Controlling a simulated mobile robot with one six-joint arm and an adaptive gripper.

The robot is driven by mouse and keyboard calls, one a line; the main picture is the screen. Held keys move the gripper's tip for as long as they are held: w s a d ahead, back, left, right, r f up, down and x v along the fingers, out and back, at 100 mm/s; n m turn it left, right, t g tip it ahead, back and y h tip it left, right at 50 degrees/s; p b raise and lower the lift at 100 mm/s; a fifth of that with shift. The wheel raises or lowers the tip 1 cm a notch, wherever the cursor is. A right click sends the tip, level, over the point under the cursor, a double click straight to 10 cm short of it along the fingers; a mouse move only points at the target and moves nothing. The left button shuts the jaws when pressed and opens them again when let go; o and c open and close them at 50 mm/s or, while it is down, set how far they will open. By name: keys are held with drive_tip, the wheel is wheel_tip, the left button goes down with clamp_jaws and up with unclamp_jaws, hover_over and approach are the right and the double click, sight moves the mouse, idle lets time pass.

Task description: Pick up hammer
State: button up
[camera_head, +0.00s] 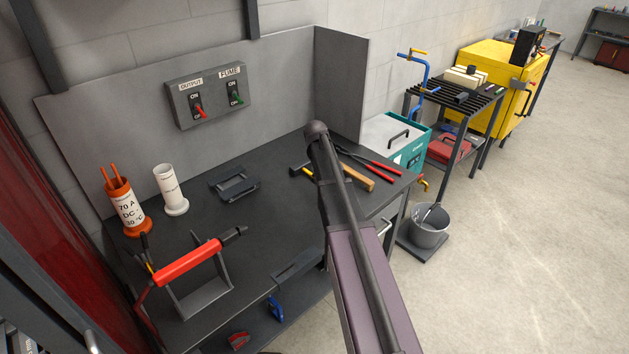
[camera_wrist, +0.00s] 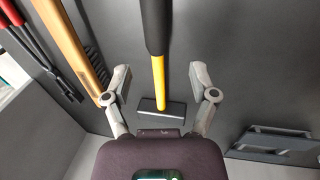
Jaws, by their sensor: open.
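The hammer has a black grip, a yellow shaft and a dark head. In the wrist view the hammer (camera_wrist: 158,72) lies on the dark bench top, its head nearest my gripper's base and its grip running off the top edge. My gripper (camera_wrist: 159,76) is open and empty, one finger on each side of the yellow shaft in the picture; I cannot tell how high it is above the shaft. In the head view part of the hammer (camera_head: 299,170) shows left of my arm, which hides the rest of it and my gripper.
A wooden-handled wire brush (camera_head: 358,178) and red-handled tongs (camera_head: 372,162) lie close right of the hammer. A dark bracket (camera_head: 234,187) lies to its left. A red torch (camera_head: 188,262) on a stand and two tubes are farther left. Grey panels wall the back and right.

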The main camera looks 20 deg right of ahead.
drive_tip(key=shift+f, duration=0.1)
drive_tip(key=shift+w+d+f+b, duration=0.1)
drive_tip(key=shift+d+f+b, duration=0.1)
drive_tip(key=shift+f+b, duration=0.65)
drive_tip(key=shift+w+d+f+b, duration=0.15)
drive_tip(key=shift+d+f+b, duration=0.05)
drive_tip(key=shift+f+b, duration=0.6)
drive_tip(key=shift+w+d+f+b, duration=0.1)
drive_tip(key=shift+d+f+b, duration=0.1)
drive_tip(key=shift+f+b, duration=0.65)
drive_tip(key=shift+r, duration=0.1)
clamp_jaws()
